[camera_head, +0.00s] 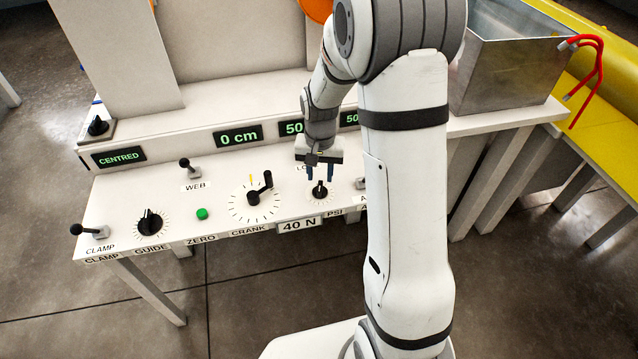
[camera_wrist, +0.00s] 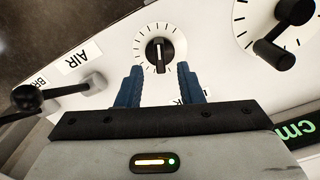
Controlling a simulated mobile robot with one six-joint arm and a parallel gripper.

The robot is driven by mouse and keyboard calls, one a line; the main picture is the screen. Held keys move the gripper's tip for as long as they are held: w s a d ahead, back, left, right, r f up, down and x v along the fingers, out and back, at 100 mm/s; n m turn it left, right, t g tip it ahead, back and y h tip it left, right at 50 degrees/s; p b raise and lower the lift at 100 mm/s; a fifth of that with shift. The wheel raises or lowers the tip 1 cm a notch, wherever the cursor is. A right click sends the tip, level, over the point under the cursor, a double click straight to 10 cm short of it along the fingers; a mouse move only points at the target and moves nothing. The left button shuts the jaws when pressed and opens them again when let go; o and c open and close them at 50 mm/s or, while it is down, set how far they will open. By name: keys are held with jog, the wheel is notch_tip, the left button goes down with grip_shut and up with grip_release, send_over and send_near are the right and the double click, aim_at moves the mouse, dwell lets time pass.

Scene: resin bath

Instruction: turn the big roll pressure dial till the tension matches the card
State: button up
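A small black dial (camera_head: 319,189) with tick marks around it sits on the white panel behind the PSI label. In the wrist view its black knob (camera_wrist: 159,50) has a pale pointer line lying roughly along the picture's vertical. My gripper (camera_head: 320,176) is open, its two blue fingers pointing down at the dial. In the wrist view the fingers (camera_wrist: 160,70) stand apart on either side of the knob, with no clear contact. A card (camera_head: 299,225) on the panel's front edge reads 40 N. A green display (camera_head: 291,128) reads 50, its right end hidden by my arm.
A black crank (camera_head: 254,197) stands left of the dial, and a lever (camera_wrist: 93,82) by the AIR label stands on its other side. Further left are a green button (camera_head: 202,214), a guide knob (camera_head: 150,222) and a clamp lever (camera_head: 90,231). A metal bath (camera_head: 505,75) stands right.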

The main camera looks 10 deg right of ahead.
aim_at(320, 186)
jog(key=shift+f, duration=2)
jog(key=shift+c, duration=0.5)
grip_shut()
